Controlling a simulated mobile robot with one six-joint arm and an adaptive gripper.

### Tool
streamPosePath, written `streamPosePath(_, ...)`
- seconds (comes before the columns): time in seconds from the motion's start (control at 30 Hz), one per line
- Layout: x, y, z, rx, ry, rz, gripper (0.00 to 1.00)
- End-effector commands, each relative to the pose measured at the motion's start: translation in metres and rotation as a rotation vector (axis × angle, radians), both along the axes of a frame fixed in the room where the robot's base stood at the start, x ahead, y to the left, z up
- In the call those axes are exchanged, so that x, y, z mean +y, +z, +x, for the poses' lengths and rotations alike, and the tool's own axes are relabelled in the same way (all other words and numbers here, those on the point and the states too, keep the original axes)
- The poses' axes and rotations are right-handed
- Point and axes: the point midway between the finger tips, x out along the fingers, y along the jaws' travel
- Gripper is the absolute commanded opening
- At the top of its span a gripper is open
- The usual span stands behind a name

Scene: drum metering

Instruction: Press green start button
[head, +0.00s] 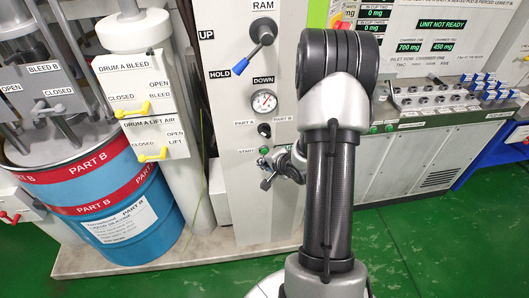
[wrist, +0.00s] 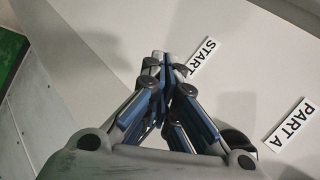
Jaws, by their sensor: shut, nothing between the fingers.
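The START label (head: 245,152) is on the pale panel below the pressure gauge in the head view. A small green button (head: 264,151) shows just right of it. My gripper (head: 266,178) is by the panel, close below the button in this view. In the wrist view, my gripper (wrist: 161,58) is shut, with its fingertips together and nothing between them. The START label (wrist: 203,57) lies just right of the fingertips there. The green button is not visible in the wrist view. I cannot tell whether the fingertips touch the panel.
A black knob (head: 264,130) and a gauge (head: 264,101) sit above the button. The RAM lever (head: 266,34) is higher up. A blue drum (head: 130,215) stands at left. A control bench (head: 430,110) is at right. The green floor (head: 440,240) is clear in front.

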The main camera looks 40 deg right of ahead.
Motion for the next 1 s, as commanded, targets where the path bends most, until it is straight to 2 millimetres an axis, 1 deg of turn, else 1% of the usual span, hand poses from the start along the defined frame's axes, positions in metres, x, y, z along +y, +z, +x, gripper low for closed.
streamPosePath(0.5,0.024,0.0,-0.039,0.001,-0.001,0.002,0.0)
streamPosePath(0.63,0.026,0.0,-0.042,0.001,-0.002,0.0,0.0)
streamPosePath(1.0,0.026,0.0,-0.042,0.0,0.0,0.0,0.0)
